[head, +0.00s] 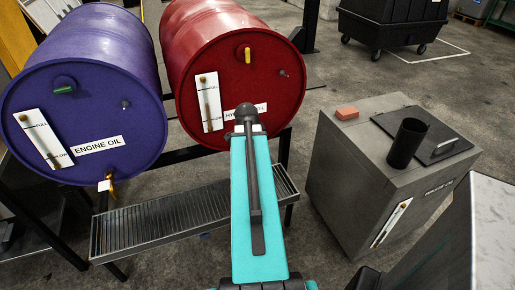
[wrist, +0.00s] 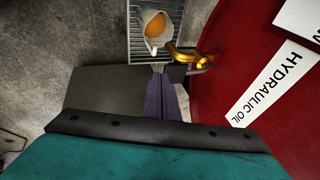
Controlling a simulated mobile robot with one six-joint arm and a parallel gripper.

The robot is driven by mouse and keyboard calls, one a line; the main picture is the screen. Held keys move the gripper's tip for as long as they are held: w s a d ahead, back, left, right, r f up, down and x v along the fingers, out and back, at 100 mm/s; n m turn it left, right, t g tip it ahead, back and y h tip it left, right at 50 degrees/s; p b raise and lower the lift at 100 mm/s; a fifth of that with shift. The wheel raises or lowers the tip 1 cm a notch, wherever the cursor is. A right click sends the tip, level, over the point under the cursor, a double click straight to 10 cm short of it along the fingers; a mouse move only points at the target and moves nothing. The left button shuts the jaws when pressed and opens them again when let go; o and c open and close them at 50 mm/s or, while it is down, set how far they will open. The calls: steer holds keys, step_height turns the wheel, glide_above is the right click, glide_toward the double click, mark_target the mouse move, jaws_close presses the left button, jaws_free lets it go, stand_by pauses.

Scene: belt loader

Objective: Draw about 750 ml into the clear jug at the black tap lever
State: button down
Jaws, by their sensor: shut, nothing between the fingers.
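The clear jug (wrist: 146,42) stands on the drip grate in the wrist view, with amber liquid (wrist: 154,27) in it. Its fill level cannot be read. A brass tap (wrist: 192,58) comes from the red hydraulic oil drum (wrist: 215,75), and its spout end is beside the jug's rim. The black tap lever (wrist: 175,73) is just beyond my fingertips. My gripper (wrist: 160,74) is shut and empty, close to the lever; I cannot tell if they touch. Whether oil is flowing cannot be told. In the head view my arm hides the jug, this tap and the gripper.
A purple engine oil drum (head: 75,100) with its own brass tap (head: 107,186) lies left of the red drum (head: 240,90). The slatted drip tray (head: 170,220) runs below both.

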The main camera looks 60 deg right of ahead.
steer(key=b+v, duration=0.6)
steer(key=v, duration=0.2)
steer(key=shift+a+f+b, duration=0.15)
steer(key=shift+b, duration=0.25)
steer(key=shift+s, duration=0.15)
stand_by(0.6)
